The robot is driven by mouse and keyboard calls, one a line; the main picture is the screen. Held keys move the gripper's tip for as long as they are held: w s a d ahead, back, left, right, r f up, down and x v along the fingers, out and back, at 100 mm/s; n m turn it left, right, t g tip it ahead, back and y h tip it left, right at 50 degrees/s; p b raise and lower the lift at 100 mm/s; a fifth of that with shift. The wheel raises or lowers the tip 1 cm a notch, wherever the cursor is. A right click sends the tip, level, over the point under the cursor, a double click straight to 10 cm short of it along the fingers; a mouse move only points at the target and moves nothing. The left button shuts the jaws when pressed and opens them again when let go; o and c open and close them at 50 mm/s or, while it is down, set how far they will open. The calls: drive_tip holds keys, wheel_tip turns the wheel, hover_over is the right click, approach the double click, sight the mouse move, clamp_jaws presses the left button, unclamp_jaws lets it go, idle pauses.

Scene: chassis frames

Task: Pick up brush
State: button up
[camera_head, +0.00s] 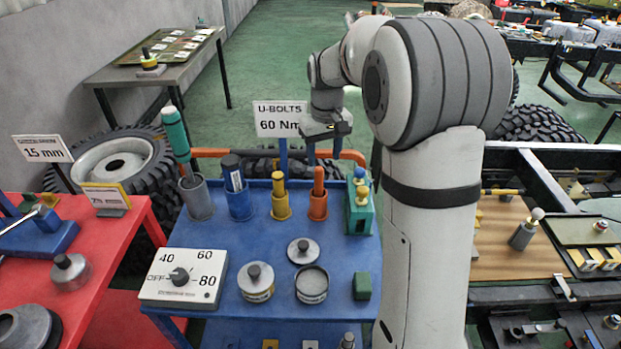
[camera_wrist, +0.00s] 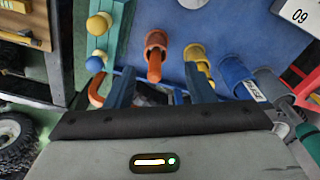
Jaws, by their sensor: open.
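Several handled tools stand upright in a row of cups on the blue table; no bristles show, so I cannot tell which one is the brush. An orange handle (camera_head: 318,181) is in an orange cup (camera_head: 318,206), and a yellow handle (camera_head: 279,186) is in a yellow cup (camera_head: 281,209). A dark blue-capped tool (camera_head: 232,169) and a green-handled tool (camera_head: 176,130) stand to their left. My gripper (camera_head: 324,154) is open and empty above and behind the row. In the wrist view the orange handle (camera_wrist: 154,68) shows between my fingers (camera_wrist: 157,80), apart from them.
A green holder with yellow and blue knobs (camera_head: 360,205) stands right of the orange cup. The 60 Nm sign (camera_head: 281,121) rises behind the row.

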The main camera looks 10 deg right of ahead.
hover_over(319, 168)
drive_tip(key=shift+n+g, duration=0.3)
drive_tip(key=f, duration=0.4)
drive_tip(key=shift+s+a+f, duration=0.1)
drive_tip(key=shift+a+f, duration=0.15)
drive_tip(key=f, duration=0.5)
drive_tip(key=f+p, duration=0.1)
drive_tip(key=f, duration=0.1)
drive_tip(key=shift+d+f, duration=0.3)
drive_tip(key=shift+f, duration=0.1)
clamp_jaws()
